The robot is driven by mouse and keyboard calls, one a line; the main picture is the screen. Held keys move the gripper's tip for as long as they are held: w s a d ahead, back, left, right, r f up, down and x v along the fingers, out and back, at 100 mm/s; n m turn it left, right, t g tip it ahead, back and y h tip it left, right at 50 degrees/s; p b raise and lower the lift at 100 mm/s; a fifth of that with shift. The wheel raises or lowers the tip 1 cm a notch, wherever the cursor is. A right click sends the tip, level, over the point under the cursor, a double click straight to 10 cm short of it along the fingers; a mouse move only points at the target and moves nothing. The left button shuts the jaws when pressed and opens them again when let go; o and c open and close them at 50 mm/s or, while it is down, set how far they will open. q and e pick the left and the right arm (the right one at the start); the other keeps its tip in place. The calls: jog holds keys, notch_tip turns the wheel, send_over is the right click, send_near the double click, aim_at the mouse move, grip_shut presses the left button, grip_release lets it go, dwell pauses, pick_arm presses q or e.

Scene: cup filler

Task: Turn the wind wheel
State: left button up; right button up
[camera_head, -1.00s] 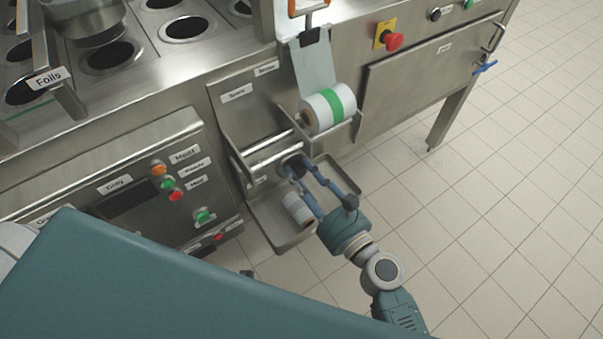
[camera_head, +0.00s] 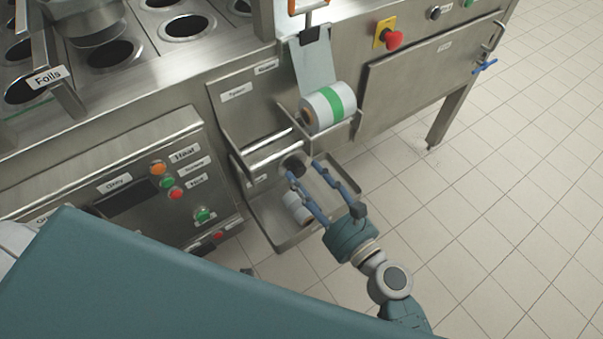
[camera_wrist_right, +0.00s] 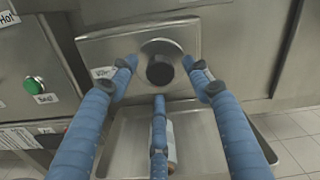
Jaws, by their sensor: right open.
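The wind wheel looks to be the round dark knob on a metal disc, seen in the head view (camera_head: 292,163) and in the right wrist view (camera_wrist_right: 160,68). My right gripper (camera_head: 303,168) is open, with its blue fingers spread in front of the knob. In the right wrist view the gripper (camera_wrist_right: 160,85) has two fingers on either side of the knob and one below it, apart from it. The label beside the knob is partly hidden by a finger. My left gripper is not in view.
A metal tray (camera_head: 280,240) below the knob holds a small white roll (camera_head: 297,207). A foil roll with a green band (camera_head: 329,107) sits in a holder above. Buttons (camera_head: 168,183) are on the left panel. Tiled floor is open at right.

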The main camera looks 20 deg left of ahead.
jog(key=v, duration=0.9)
jog(key=shift+s+d, duration=0.25)
jog(key=shift+d, duration=0.05)
